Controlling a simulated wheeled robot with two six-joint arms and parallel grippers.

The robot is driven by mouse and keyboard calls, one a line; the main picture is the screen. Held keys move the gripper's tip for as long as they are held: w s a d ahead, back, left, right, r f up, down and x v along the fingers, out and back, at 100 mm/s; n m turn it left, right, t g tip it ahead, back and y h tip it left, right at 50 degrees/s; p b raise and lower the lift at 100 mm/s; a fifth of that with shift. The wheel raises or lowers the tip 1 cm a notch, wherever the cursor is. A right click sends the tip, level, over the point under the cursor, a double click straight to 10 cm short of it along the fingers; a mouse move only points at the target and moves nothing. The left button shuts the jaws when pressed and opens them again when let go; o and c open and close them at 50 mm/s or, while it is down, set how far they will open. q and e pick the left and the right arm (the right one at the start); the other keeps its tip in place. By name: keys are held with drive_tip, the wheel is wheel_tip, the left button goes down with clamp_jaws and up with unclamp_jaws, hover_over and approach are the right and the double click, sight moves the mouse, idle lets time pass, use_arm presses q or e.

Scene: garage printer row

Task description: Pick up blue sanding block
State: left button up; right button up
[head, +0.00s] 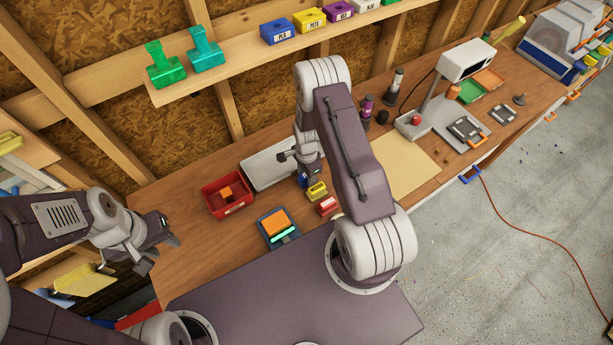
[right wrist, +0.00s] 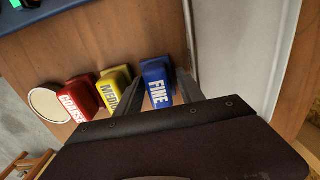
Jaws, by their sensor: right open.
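The blue sanding block, labelled FINE (right wrist: 157,84), stands on the wooden bench at the end of a row of three blocks. In the head view only a little of the blue block (head: 304,182) shows beneath my right gripper (head: 300,172). In the right wrist view my right gripper (right wrist: 161,88) is open, with one finger on each side of the blue block. I cannot tell whether the fingers touch it. My left gripper (head: 157,247) is open and empty, off the bench's left end.
The yellow block (right wrist: 114,86) is close beside the blue one, then the red block (right wrist: 76,98). A red bin (head: 229,204) and a blue tray (head: 264,232) are to the left in the head view. A pale grey case (head: 268,167) lies behind.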

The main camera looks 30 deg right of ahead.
drive_tip(key=c, duration=0.7)
drive_tip(key=shift+s+d, duration=0.1)
clamp_jaws()
drive_tip(key=shift+r, duration=0.1)
